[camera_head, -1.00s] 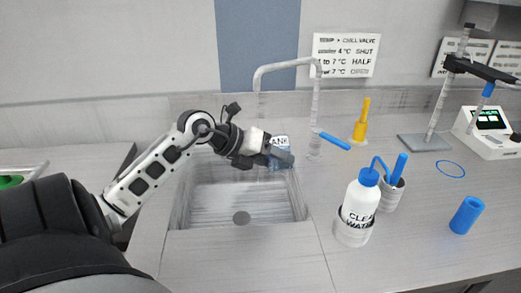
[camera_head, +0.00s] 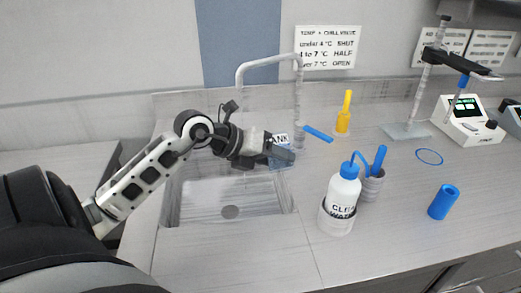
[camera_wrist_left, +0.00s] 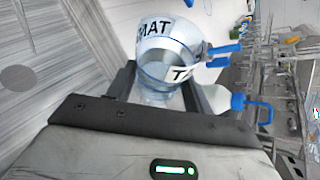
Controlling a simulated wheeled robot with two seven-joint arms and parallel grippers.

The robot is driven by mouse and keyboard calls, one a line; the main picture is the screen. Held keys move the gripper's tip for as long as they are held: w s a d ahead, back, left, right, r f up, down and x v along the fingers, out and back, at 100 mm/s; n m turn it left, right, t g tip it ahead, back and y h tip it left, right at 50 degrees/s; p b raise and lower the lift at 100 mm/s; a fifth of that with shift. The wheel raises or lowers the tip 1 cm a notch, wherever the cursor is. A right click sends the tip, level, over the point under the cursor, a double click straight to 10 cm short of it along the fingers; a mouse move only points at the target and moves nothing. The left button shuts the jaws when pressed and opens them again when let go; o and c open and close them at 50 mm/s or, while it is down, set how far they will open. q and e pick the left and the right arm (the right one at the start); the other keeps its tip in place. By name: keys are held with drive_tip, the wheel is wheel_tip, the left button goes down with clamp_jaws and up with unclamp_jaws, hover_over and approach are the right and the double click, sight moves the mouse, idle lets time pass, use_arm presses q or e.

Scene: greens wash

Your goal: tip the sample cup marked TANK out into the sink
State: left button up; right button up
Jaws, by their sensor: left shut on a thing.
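The cup looks about upright. In the left wrist view the cup (camera_wrist_left: 162,68) sits between the fingers of my left gripper (camera_wrist_left: 160,92), with clear bluish content showing through its wall. My right gripper is not in view.
A tall faucet (camera_head: 298,85) with a blue lever (camera_head: 318,134) stands close behind and right of the cup. A clean-water bottle (camera_head: 342,192), a cup with a blue item (camera_head: 371,185), a blue cylinder (camera_head: 443,202) and a yellow bottle (camera_head: 344,116) stand to the right.

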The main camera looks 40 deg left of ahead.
use_arm(q)
drive_tip(key=shift+s+d+f, duration=0.2)
drive_tip(key=shift+d+f, duration=0.05)
drive_tip(key=shift+f, duration=0.1)
drive_tip(key=s+f+m+t+y, duration=0.1)
drive_tip(key=s, duration=0.2)
drive_tip(key=s+d+f+m+t+y+p, duration=0.1)
drive_tip(key=s+f+m, duration=0.1)
drive_tip(key=s, duration=0.1)
drive_tip(key=s+f+m+t+y, duration=0.1)
drive_tip(key=s+f, duration=0.1)
drive_tip(key=s, duration=0.1)
drive_tip(key=shift+s+d+y+p, duration=0.15)
drive_tip(key=shift+s+y+p, duration=0.15)
drive_tip(key=shift+s+y, duration=0.1)
drive_tip(key=shift+s+a+r+m+t, duration=0.1)
drive_tip(key=shift+s+a+m+t, duration=0.1)
drive_tip(key=shift+s+m+t, duration=0.35)
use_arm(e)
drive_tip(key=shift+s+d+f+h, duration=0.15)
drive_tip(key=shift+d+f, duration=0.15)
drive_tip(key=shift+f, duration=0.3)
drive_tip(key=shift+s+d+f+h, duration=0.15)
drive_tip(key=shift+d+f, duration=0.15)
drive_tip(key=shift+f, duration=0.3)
use_arm(q)
drive_tip(key=shift+a+r+n+g, duration=0.3)
drive_tip(key=shift+a+n, duration=0.2)
drive_tip(key=shift+n, duration=0.35)
